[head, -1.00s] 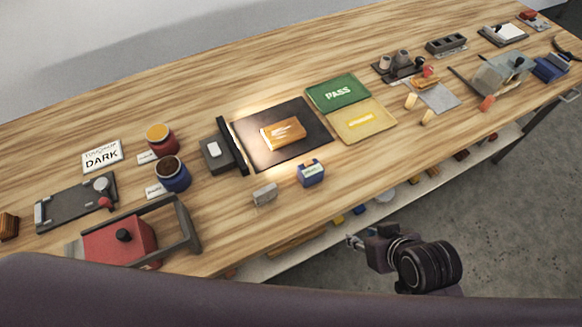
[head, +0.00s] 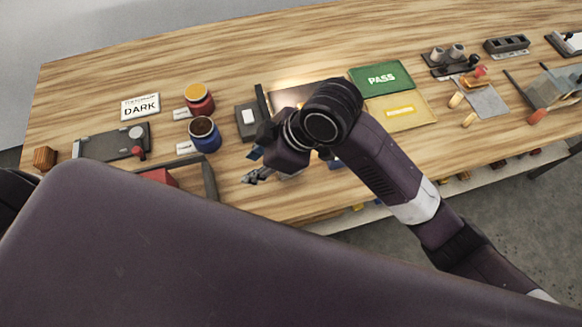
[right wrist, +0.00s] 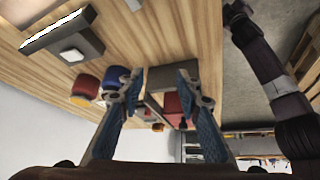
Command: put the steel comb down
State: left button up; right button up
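In the right wrist view, the two blue-padded fingers of the right gripper (right wrist: 160,88) stand wide apart. A grey block (right wrist: 162,77) shows between the fingertips, apparently without being gripped; its contact with the fingers is unclear. My left gripper is not in view.
A red box (head: 160,176) with a grey frame stands left of the gripper. Blue (head: 205,136) and red (head: 199,99) jars are behind it. A dark scraper-like block (head: 247,119), a green PASS mat (head: 380,78) and a yellow mat (head: 400,112) lie farther back.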

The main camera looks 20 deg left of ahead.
jog(key=w+d+n+h, duration=0.1)
jog(key=w+d+h, duration=0.1)
jog(key=w+d+n+h, duration=0.1)
jog(key=d+n+h, duration=0.1)
jog(key=w+d+f+n+h, duration=0.1)
jog(key=w+d+n+h, duration=0.1)
jog(key=shift+w+d+t, duration=0.1)
jog(key=shift+w+t, duration=0.2)
jog(key=f+p, duration=0.1)
jog(key=f, duration=0.3)
jog(key=f+p, duration=0.1)
jog(key=f, duration=0.2)
jog(key=shift+w+p, duration=0.3)
jog(key=shift+p, duration=0.05)
jog(key=shift+f, duration=0.4)
jog(key=shift+c, duration=0.3)
grip_shut()
